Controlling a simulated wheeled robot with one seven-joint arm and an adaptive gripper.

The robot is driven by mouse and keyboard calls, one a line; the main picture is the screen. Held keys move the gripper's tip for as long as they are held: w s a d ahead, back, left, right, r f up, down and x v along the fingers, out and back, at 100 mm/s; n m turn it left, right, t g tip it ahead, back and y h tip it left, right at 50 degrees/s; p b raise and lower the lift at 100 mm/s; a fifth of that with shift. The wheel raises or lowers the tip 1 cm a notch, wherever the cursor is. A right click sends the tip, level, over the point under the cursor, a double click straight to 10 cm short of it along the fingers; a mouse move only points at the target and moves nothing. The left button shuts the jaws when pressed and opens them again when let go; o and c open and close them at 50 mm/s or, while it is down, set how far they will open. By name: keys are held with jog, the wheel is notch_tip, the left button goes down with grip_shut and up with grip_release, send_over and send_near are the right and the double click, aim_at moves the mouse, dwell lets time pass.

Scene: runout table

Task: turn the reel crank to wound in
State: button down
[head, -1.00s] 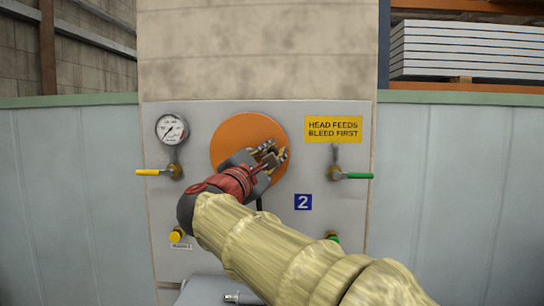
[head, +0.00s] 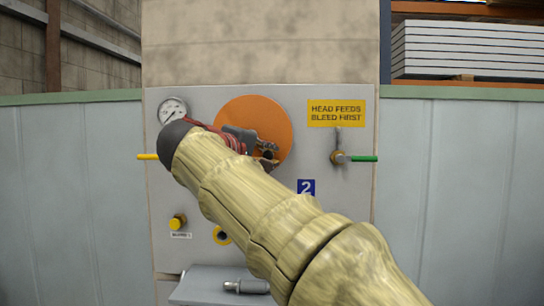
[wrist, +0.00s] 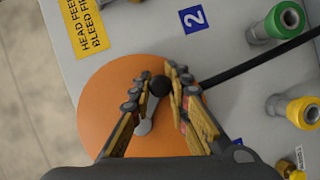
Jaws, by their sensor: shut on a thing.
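The reel is a round orange disc (head: 240,108) on the front of a grey panel; it also shows in the wrist view (wrist: 100,105). Its crank has a short grey arm (wrist: 146,124) and a dark round knob (wrist: 160,86). My gripper (wrist: 161,82) is shut on the crank knob, with one finger on each side of it. In the head view my gripper (head: 269,154) is at the lower right part of the disc, and the crank is largely hidden behind it. A black hose (wrist: 250,66) runs from the reel past the blue "2" label (wrist: 194,18).
A gauge (head: 172,110) and a yellow lever (head: 147,156) are left of the reel. A green-handled valve (head: 360,158) and a yellow sign (head: 336,113) are right. Green (wrist: 285,20) and yellow (wrist: 303,112) fittings stick out of the panel. A grey ledge (head: 200,288) lies below.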

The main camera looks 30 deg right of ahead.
jog(key=shift+w+a+f+m+t+y+b, duration=0.15)
jog(key=shift+w+a+f+m+y+b, duration=0.25)
jog(key=shift+a+m+y, duration=0.55)
jog(key=shift+w+a+f+m+t+y+b, duration=0.15)
jog(key=shift+w+a+f+m+y, duration=0.35)
jog(key=shift+m, duration=0.8)
jog(key=shift+w+a+f+m+t+y+b, duration=0.1)
jog(key=shift+w+a+f+m+y+b, duration=0.25)
jog(key=shift+w+a+m+y, duration=0.55)
jog(key=shift+s+d+m, duration=0.25)
jog(key=shift+s+d, duration=0.1)
jog(key=shift+s, duration=0.05)
jog(key=c, duration=1.8)
grip_release()
jog(key=shift+r, duration=0.1)
jog(key=shift+o, duration=0.7)
jog(key=shift+r, duration=0.1)
jog(key=shift+s+a, duration=0.1)
